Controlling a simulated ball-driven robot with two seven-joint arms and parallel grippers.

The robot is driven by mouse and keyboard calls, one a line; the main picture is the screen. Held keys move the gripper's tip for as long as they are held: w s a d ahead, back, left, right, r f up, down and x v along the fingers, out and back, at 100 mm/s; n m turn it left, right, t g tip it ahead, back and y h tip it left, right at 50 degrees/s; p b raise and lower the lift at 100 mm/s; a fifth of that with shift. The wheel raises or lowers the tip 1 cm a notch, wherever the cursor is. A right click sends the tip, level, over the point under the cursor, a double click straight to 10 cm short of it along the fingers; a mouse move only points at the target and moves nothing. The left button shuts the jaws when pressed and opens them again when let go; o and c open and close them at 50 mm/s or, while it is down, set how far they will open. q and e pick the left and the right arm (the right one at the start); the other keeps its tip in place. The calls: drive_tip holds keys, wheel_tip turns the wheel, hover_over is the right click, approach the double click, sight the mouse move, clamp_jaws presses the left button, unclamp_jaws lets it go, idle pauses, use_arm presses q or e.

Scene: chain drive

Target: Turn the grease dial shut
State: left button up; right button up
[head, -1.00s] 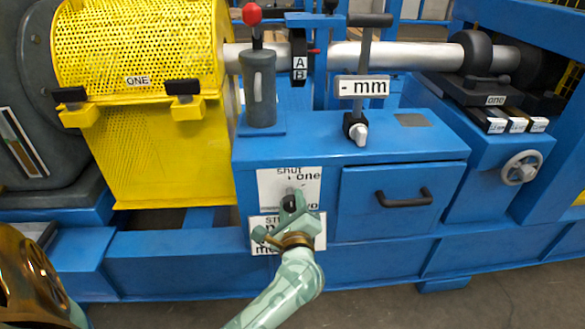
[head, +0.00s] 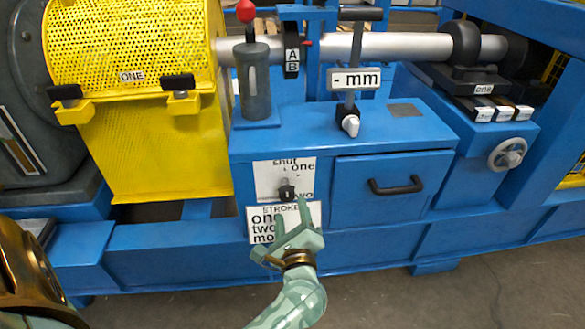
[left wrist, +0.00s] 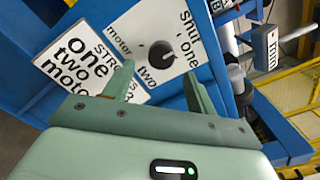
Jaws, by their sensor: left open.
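The grease dial is a small black knob (head: 286,192) on a white plate (head: 268,178) on the blue cabinet's front. The plate reads "shut" at the top, "one" at upper right and "two" at lower right. In the left wrist view, the dial (left wrist: 162,55) lies beyond the gap between the fingertips, and "motor" also shows. I cannot tell for certain which word the dial points at. My pale green left gripper (head: 291,209) is open and empty, just below and in front of the dial, apart from it. It also shows in the left wrist view (left wrist: 157,72). My right gripper is out of view.
A "STROKES" label (head: 262,224) sits under the dial plate, partly behind the gripper. A drawer with a black handle (head: 397,186) is to the right. A red-knobbed lever (head: 246,11) and the "- mm" lever (head: 354,79) stand above. A yellow guard (head: 140,150) is at left.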

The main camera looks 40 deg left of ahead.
use_arm(q)
drive_tip(key=p+v, duration=0.2)
drive_tip(key=v, duration=0.8)
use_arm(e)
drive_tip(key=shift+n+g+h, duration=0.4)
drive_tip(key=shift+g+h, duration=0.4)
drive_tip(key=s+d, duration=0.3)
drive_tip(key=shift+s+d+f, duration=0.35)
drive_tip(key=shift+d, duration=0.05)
use_arm(q)
drive_tip(key=shift+a, duration=0.1)
